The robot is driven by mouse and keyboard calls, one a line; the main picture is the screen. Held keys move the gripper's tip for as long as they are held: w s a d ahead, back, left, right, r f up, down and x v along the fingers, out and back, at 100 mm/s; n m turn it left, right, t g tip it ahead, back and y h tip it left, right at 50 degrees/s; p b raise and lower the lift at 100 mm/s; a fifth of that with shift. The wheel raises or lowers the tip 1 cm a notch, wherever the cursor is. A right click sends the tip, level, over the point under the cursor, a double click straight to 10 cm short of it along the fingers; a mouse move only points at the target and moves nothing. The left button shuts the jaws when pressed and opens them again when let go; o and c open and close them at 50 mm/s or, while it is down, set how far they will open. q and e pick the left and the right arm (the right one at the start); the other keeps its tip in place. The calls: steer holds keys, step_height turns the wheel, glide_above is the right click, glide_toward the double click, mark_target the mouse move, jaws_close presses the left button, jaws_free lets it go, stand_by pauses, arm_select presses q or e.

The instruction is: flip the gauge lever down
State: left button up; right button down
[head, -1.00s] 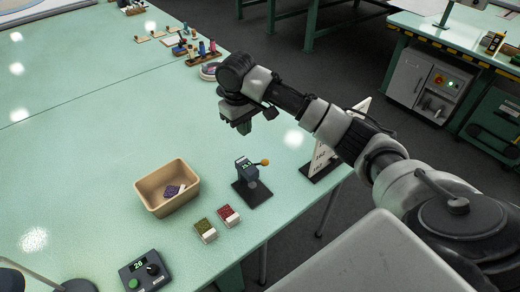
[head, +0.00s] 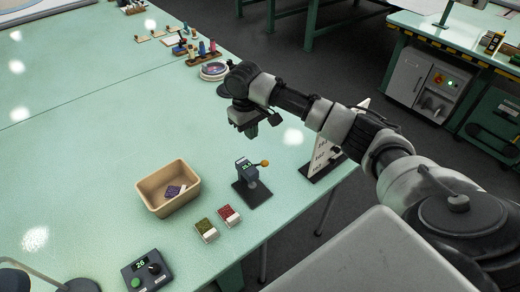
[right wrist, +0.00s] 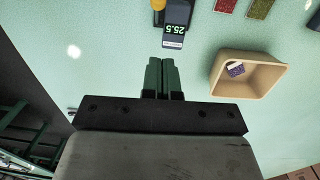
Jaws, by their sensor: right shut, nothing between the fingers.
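The gauge (head: 247,172) is a small dark upright device with a lit display, standing on a black base plate near the table's right edge. Its lever ends in an orange knob (head: 264,163), which sticks out to the right near the top of the gauge. My right gripper (head: 251,131) is above the table, behind and above the gauge and apart from it. In the right wrist view its fingers (right wrist: 163,62) are shut and empty. There the gauge display (right wrist: 176,24) reads 25.5, and the knob (right wrist: 158,5) is partly cut off by the top edge. My left gripper is not in view.
A tan bin (head: 150,200) with a purple piece inside stands left of the gauge. Green (head: 206,229) and red (head: 228,214) sample blocks lie in front. A control box (head: 146,271) sits at the front, and a white sign (head: 323,155) stands right of the gauge.

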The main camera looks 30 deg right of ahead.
steer(key=s+f, duration=0.1)
steer(key=f, duration=0.1)
steer(key=s+f+p, duration=0.1)
steer(key=f, duration=0.1)
steer(key=s+d+f+p, duration=0.1)
steer(key=f, duration=0.1)
steer(key=shift+s+f, duration=0.1)
steer(key=shift+f, duration=0.2)
steer(key=shift+f, duration=0.1)
